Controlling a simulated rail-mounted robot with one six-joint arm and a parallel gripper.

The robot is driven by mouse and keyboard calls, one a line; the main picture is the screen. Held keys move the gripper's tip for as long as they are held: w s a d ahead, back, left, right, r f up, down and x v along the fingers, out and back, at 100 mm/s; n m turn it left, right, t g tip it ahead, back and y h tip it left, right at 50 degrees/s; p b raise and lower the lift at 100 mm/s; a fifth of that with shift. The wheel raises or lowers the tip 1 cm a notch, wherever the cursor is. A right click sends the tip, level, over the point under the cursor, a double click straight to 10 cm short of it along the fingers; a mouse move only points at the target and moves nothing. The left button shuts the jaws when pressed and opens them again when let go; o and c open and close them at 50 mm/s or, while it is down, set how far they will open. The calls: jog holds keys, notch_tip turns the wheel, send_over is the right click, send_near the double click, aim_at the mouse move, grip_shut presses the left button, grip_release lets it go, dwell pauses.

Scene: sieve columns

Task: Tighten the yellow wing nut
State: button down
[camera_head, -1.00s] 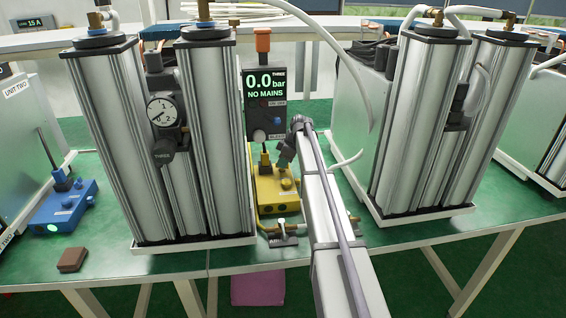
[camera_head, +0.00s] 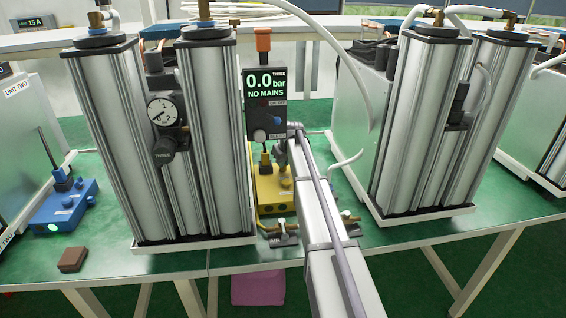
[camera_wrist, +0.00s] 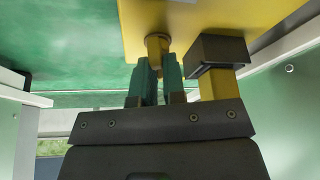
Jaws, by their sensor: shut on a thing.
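The yellow box (camera_head: 268,203) stands on the green bench between the column units. In the wrist view its yellow body (camera_wrist: 195,22) fills the upper right. A short yellow piece, seemingly the wing nut (camera_wrist: 157,43), stands out from it with a dark ring at its base. Its wings cannot be made out. My gripper (camera_wrist: 158,66) is shut on this piece, one teal finger on each side. In the head view my arm reaches the box from the front right, and the fingertips cannot be made out.
A black block (camera_wrist: 219,49) with a yellow neck sits close right of my fingers. A black display (camera_head: 265,100) reading 0.0 bar, NO MAINS stands behind the box. Column units flank it at left (camera_head: 208,140) and right (camera_head: 420,130). A small valve (camera_head: 282,228) lies in front.

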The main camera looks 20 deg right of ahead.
jog(key=shift+m+h, duration=0.3)
jog(key=shift+m, duration=0.6)
jog(key=c, duration=1.2)
grip_release()
jog(key=shift+s+r, duration=0.1)
jog(key=shift+r, duration=0.15)
jog(key=p+v, duration=0.5)
jog(key=shift+a+r, duration=0.1)
jog(key=shift+r, duration=0.05)
jog(key=s, duration=1.1)
jog(key=shift+s+a+f, duration=0.4)
